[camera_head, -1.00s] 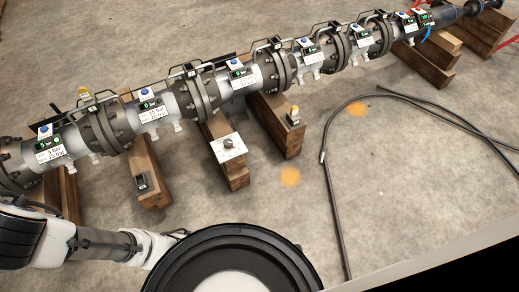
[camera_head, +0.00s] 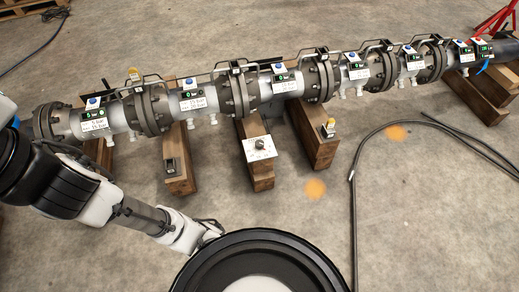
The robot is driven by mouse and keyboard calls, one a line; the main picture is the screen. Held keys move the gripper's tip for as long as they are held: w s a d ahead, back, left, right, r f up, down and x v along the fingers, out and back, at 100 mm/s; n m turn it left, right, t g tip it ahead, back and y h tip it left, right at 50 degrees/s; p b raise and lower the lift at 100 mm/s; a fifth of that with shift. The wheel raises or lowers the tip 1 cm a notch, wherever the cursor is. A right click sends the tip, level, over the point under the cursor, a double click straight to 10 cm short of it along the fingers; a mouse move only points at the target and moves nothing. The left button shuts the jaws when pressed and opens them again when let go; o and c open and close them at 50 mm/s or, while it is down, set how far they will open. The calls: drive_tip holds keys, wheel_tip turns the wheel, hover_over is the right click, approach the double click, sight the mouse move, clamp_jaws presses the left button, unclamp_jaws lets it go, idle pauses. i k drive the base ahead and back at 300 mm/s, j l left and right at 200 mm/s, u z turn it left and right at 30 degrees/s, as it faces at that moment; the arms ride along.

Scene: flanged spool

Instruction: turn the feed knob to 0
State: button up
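A small grey knob (camera_head: 260,144) sits on a square white plate (camera_head: 250,153) with markings around it. The plate is fixed on the wooden block (camera_head: 262,182) in the middle, in front of the spool. The markings and the knob's pointer are too small to read. My arm comes in from the left and runs down to the bottom middle, where a black round part of my own body covers its end. My gripper is not visible, and nothing of mine touches the knob.
The long flanged spool (camera_head: 208,99) with several valves and green displays lies across wooden blocks behind the plate. A black hose (camera_head: 353,225) lies on the floor at right. Open floor lies in front.

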sight(258, 144)
drive_tip(key=i+l, duration=0.75)
drive_tip(key=i, duration=0.15)
drive_tip(key=i+l, duration=0.75)
drive_tip(key=i, duration=0.15)
